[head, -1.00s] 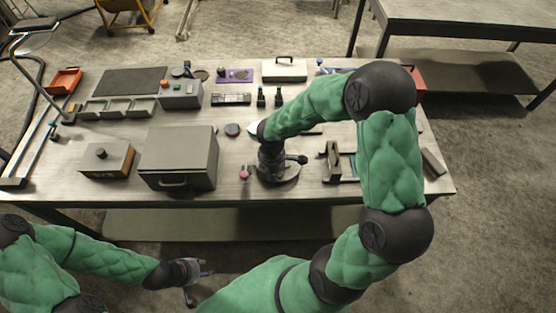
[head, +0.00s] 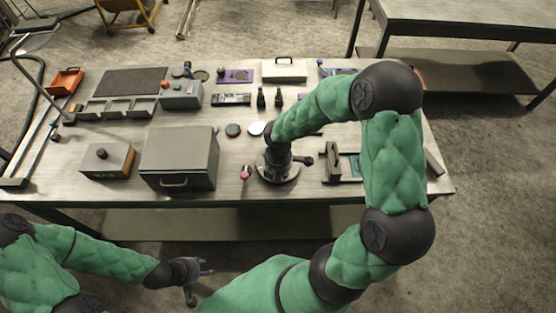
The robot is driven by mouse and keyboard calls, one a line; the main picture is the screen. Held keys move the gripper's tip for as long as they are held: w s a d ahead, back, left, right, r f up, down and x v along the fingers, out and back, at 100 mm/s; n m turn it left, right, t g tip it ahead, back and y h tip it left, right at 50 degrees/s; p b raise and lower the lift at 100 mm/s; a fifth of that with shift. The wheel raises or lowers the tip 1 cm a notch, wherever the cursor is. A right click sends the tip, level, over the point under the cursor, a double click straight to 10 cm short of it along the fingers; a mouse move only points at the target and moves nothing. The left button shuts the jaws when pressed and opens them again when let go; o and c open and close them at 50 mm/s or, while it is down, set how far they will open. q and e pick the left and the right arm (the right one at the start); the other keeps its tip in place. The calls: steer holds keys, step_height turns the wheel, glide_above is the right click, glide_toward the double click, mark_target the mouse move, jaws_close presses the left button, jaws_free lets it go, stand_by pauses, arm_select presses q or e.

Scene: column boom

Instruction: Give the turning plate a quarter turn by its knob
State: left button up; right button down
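The turning plate (head: 284,179) is a round grey disc near the front edge of the bench, right of the grey box. My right gripper (head: 281,168) points down over it, low and close to its surface. A dark finger-like part sticks out to the right there. The gripper and wrist cover the plate's middle, so the knob is hidden and I cannot tell whether the fingers hold it. My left gripper (head: 203,282) is in front of the bench, below its edge, with its fingers spread and empty.
Left of the plate are a pink-topped piece (head: 245,172), a grey box (head: 180,157) and a smaller box with a knob (head: 107,160). A slotted fixture (head: 333,161) stands close on the right. A white disc (head: 256,128) and a dark disc (head: 233,130) lie behind.

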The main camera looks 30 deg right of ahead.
mark_target(288, 174)
steer(key=shift+d, duration=0.15)
steer(key=shift+s+d, duration=0.25)
steer(key=shift+d, duration=0.05)
stand_by(0.3)
steer(key=shift+d, duration=0.15)
steer(key=shift+s+d+p, duration=0.15)
steer(key=shift+d+p, duration=0.15)
steer(key=shift+p, duration=0.1)
steer(key=shift+d, duration=0.15)
stand_by(0.3)
steer(key=shift+s+d, duration=0.15)
steer(key=shift+d, duration=0.2)
steer(key=shift+d+p, duration=0.1)
steer(key=shift+p, duration=0.2)
